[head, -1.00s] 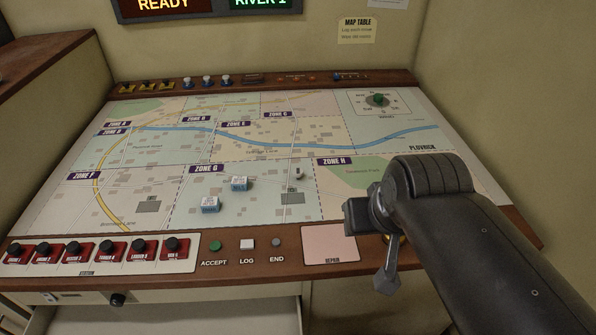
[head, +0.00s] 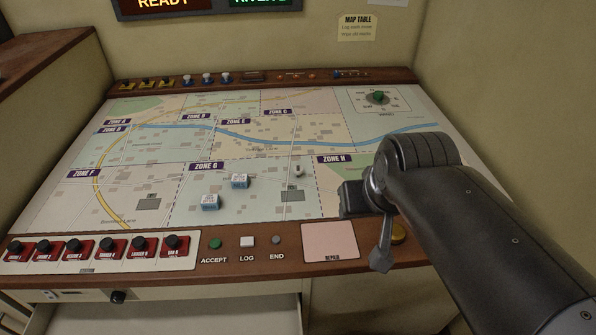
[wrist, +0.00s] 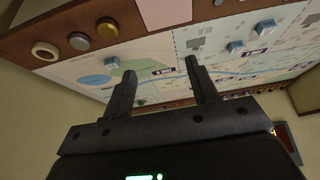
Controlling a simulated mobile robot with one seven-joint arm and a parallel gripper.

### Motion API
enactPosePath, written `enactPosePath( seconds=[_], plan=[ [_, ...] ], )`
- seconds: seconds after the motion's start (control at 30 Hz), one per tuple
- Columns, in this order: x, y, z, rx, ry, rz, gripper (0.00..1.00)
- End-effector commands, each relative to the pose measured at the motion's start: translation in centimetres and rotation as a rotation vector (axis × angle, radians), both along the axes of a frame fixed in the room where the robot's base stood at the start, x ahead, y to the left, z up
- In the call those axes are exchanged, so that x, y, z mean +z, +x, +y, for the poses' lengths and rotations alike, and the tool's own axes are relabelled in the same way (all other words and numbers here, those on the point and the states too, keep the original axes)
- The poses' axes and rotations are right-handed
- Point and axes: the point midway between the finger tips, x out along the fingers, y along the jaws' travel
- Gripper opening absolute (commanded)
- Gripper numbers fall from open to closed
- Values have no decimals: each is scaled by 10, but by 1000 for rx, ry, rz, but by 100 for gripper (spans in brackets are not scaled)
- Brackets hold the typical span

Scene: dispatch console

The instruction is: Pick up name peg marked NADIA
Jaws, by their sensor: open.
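No peg with a readable NADIA mark shows; the lettering is too small to tell. My gripper (head: 381,262) is over the console's front right, beside the pink repair pad. In the wrist view my gripper (wrist: 160,82) has its two dark fingers apart, with nothing between them.
The map board (head: 335,210) fills the console top. Two blue blocks (head: 210,202) (head: 239,181) sit in Zone G. Black knobs on red plates (head: 108,250) line the front left. A green dial (head: 378,98) is at the back right. An open drawer (head: 220,312) is below.

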Motion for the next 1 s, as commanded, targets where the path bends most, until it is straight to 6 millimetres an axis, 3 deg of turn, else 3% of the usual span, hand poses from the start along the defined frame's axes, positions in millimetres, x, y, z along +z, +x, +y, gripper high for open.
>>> enactPosePath(
  seconds=[0.27, 0.47, 0.8, 1.0],
  plan=[
    [0, 84, 13, 36, -13, 30, 54],
    [-14, 147, 25, 66, -17, 47, 54],
    [-67, 251, 53, 115, -14, 76, 54],
    [-107, 298, 70, 139, -7, 89, 54]
  ],
)
